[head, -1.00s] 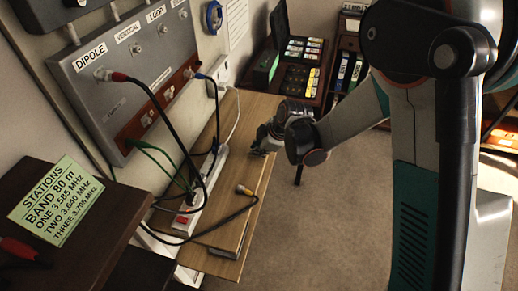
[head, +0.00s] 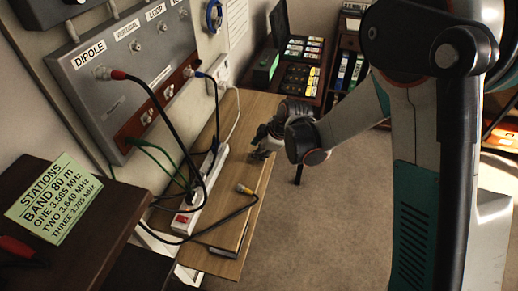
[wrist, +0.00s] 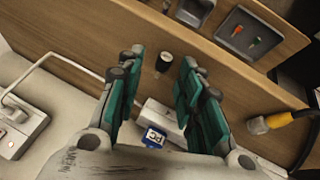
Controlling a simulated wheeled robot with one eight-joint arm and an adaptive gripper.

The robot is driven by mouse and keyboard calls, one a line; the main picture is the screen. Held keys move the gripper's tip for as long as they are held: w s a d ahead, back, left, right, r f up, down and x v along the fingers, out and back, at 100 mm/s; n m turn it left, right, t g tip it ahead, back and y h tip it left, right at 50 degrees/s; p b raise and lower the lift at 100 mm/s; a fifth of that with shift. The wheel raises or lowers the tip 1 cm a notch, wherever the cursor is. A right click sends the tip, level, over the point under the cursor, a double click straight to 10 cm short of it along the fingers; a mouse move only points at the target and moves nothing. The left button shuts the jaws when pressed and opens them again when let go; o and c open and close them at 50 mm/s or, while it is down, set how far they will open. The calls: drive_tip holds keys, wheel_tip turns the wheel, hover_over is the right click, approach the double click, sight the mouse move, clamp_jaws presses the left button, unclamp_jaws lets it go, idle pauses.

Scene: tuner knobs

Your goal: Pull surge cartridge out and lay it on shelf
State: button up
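My gripper (head: 262,150) is above the far part of the wooden shelf (head: 232,224) in the head view. In the wrist view its green fingers (wrist: 162,62) are spread apart. A small dark cylinder with a pale end (wrist: 163,64) shows between the fingertips, with visible gaps on both sides. I cannot tell whether this is the surge cartridge, or whether it sits in a socket. A white block (wrist: 163,117) and a blue piece with a white label (wrist: 154,138) lie below it in the picture, between the fingers.
A power strip (head: 200,190) with cables runs along the shelf's wall side. A loose cable with a yellow end (head: 243,189) lies on the shelf; its yellow plug also shows in the wrist view (wrist: 272,122). A recessed tray (wrist: 248,35) holds small green and red pieces. The grey antenna panel (head: 125,75) stands left.

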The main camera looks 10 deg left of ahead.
drive_tip(key=shift+r+p, duration=0.65)
drive_tip(key=shift+r, duration=0.7)
drive_tip(key=o, duration=0.5)
drive_tip(key=shift+o, duration=0.2)
drive_tip(key=v, duration=1.2)
